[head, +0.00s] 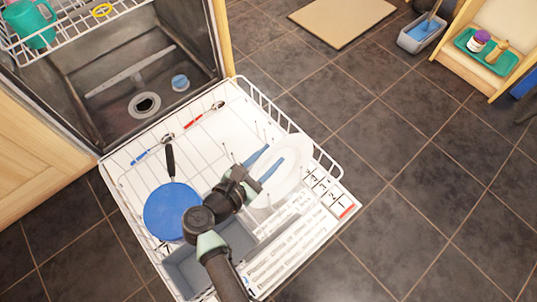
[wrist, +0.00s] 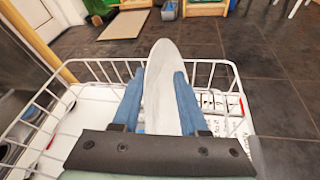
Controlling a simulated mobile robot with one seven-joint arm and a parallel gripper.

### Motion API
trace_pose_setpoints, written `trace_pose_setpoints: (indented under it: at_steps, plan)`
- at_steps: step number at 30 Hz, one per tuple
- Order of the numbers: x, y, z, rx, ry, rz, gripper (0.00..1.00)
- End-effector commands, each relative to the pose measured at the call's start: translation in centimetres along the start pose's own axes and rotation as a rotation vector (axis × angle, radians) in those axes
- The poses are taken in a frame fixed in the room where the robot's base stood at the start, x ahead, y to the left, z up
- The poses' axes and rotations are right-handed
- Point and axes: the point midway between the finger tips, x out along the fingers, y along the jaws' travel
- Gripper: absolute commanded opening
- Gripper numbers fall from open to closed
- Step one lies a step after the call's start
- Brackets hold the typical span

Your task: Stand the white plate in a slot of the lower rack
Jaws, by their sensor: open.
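The white plate (head: 292,152) is at the right side of the lower rack (head: 118,178) in the head view. In the wrist view the plate (wrist: 162,58) shows as a narrow, steeply standing oval between my two blue fingers. My gripper (head: 273,157) is open, with one finger on each side of the plate; it also shows in the wrist view (wrist: 159,75). A gap shows beside at least part of the plate. The plate's lower edge and any slot around it are hidden by my gripper.
A blue pan (head: 170,214) with a dark handle lies left of my gripper. Red- and blue-handled utensils lie farther back.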

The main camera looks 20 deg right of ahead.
Motion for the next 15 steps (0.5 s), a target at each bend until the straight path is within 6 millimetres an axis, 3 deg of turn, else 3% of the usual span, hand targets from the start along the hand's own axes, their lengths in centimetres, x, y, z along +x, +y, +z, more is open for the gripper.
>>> trace_pose_setpoints:
  at_steps: [5, 15]
  plan:
    - [-2.0, 0.2, 0.3, -0.001, 0.000, 0.004, 0.43]
    - [-9.4, 0.2, 0.4, -0.001, -0.002, 0.006, 0.43]
